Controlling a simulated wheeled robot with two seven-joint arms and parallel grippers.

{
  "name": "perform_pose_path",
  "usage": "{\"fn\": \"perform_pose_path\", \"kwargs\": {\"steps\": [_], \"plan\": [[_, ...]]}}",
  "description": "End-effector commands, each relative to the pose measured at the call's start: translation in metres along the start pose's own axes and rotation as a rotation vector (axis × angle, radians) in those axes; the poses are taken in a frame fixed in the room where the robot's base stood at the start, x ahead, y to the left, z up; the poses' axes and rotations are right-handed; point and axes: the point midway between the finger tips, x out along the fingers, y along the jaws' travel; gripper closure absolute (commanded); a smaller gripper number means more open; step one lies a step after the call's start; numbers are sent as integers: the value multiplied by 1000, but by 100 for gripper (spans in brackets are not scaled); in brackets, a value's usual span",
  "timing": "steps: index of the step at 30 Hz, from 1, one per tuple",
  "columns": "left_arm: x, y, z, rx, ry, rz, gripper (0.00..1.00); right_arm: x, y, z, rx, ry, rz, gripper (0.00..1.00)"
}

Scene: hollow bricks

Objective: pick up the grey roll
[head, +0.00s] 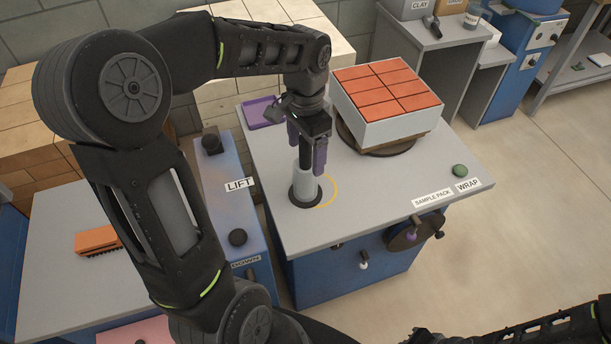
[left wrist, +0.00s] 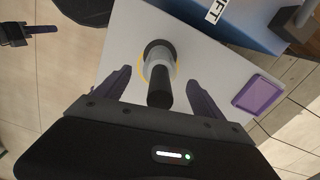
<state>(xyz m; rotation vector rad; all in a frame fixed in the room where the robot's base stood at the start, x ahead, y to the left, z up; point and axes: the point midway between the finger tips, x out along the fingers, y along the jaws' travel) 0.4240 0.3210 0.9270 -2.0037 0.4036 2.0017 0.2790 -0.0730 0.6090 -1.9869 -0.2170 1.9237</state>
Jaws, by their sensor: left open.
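The grey roll (head: 304,184) stands upright on a black round base (head: 297,203) on the grey table, with a black handle or core sticking up from it. In the left wrist view the pale roll (left wrist: 157,60) is seen from above, partly hidden behind the black handle (left wrist: 160,94). My left gripper (head: 306,150) points down over the roll, with its purple fingers open on either side of the handle. In the left wrist view the fingers (left wrist: 160,78) are apart, with no visible contact. Part of my right arm shows at the bottom right in the head view.
A white box of orange bricks (head: 388,94) sits on a turntable (head: 347,139) behind and right of the roll. A purple tray (head: 262,112) lies at the back left. A green button (head: 460,170) is near the right corner. The front middle of the tabletop is clear.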

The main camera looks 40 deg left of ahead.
Motion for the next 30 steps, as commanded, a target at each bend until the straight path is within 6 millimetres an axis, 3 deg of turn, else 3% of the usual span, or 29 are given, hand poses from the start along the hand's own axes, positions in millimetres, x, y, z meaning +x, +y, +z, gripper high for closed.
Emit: {"fn": "perform_pose_path", "kwargs": {"steps": [8,26,30], "plan": [[35,1,1,-1,-2,1,21,-4,-2,0,0,0,0,100],[36,0,1,-1,-1,0,21,-4,-2,0,0,0,0,100],[36,0,1,-1,-1,0,31,-4,-2,0,0,0,0,100]]}}
